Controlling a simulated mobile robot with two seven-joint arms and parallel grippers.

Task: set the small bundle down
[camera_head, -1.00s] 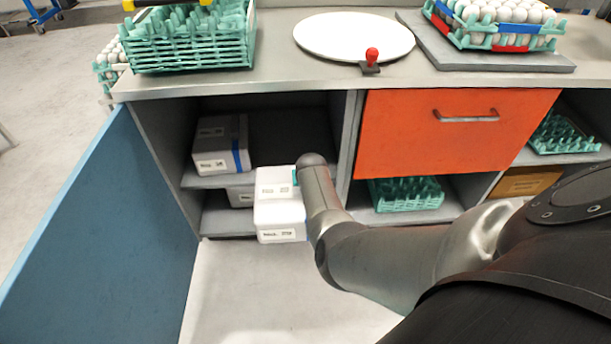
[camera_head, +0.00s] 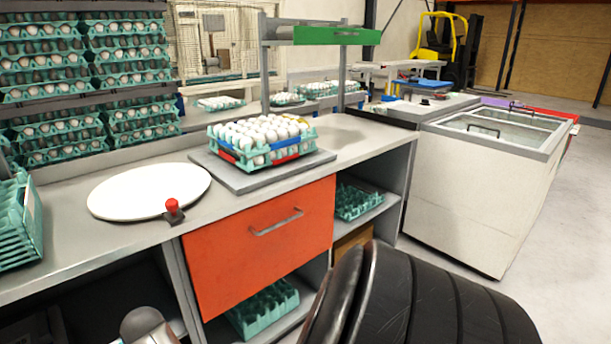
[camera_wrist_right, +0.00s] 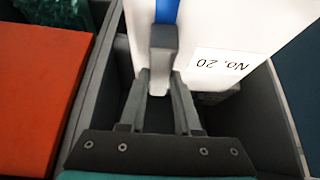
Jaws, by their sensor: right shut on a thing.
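The small bundle, a white pack with a blue strap and a label reading "No. 20" (camera_wrist_right: 225,35), fills the upper middle of the right wrist view. My right gripper (camera_wrist_right: 162,75) is shut on it, its fingers around a grey block that sits over the blue strap. The underside of the bundle is hidden, so I cannot tell whether it touches a shelf. Dark cabinet panels lie around it. In the head view the bundle and both grippers are out of sight.
In the head view a worktop (camera_head: 130,240) carries a white disc (camera_head: 140,191), a red-topped switch (camera_head: 173,210) and an egg tray stack (camera_head: 262,141). An orange drawer front (camera_head: 262,245) sits below, and it shows at the left of the right wrist view (camera_wrist_right: 40,90).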

